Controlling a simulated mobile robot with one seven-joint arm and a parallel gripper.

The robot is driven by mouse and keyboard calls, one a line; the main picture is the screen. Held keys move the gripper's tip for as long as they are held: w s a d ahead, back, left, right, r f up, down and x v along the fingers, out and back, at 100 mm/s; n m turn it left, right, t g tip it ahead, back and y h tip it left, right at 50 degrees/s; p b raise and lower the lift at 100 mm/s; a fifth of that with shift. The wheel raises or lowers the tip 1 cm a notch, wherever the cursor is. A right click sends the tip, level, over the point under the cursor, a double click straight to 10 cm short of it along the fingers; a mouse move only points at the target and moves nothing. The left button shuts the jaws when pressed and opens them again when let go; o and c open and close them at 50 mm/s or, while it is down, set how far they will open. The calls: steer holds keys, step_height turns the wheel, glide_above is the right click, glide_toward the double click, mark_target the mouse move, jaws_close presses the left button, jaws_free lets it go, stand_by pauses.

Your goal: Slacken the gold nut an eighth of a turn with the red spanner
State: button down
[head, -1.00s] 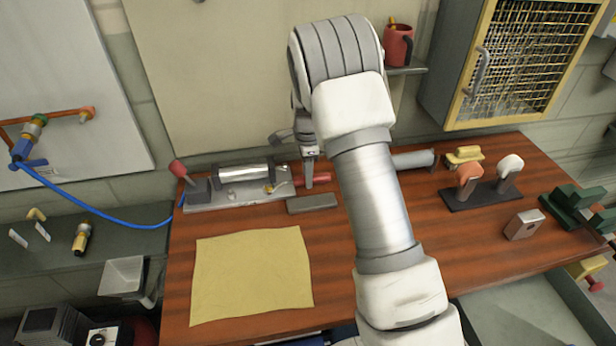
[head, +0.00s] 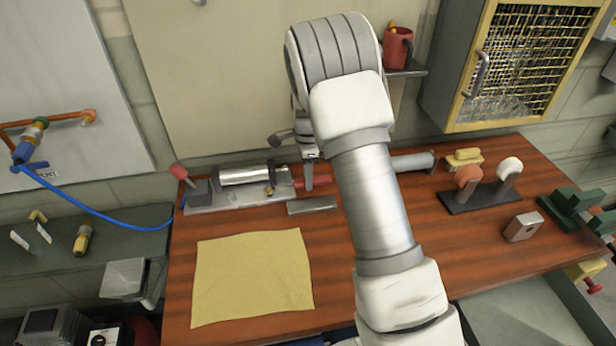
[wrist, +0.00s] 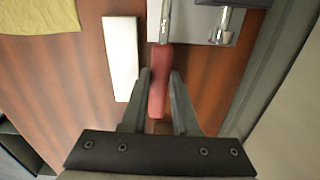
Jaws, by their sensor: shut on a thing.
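The red spanner (head: 298,183) lies by the right end of the grey metal fixture (head: 235,197) at the back of the bench. My gripper (head: 309,187) is shut on its red handle; the wrist view also shows the handle (wrist: 158,85) between my two fingers (wrist: 159,76). The spanner's metal shank points away from me over the fixture's plate, and its head is cut off at the top of the wrist view. A small gold piece (head: 269,190), seemingly the gold nut, shows on the fixture near the spanner's head. I cannot tell whether the jaw sits around it.
A silver cylinder (head: 244,174) and a red-knobbed lever (head: 178,172) are on the fixture. A grey block (head: 312,205) lies just in front of my gripper. A yellow cloth (head: 250,275) covers the front left of the bench. A black stand (head: 480,198) is at right.

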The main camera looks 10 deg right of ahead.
steer(key=shift+w+r+p, duration=0.15)
steer(key=shift+r+p, duration=0.15)
steer(key=shift+r, duration=0.4)
steer(key=shift+w+r+p, duration=0.1)
steer(key=shift+r+p, duration=0.2)
steer(key=shift+r, duration=0.4)
steer(key=shift+s+d+r+p, duration=0.15)
steer(key=shift+r+p, duration=0.9)
steer(key=shift+r, duration=0.6)
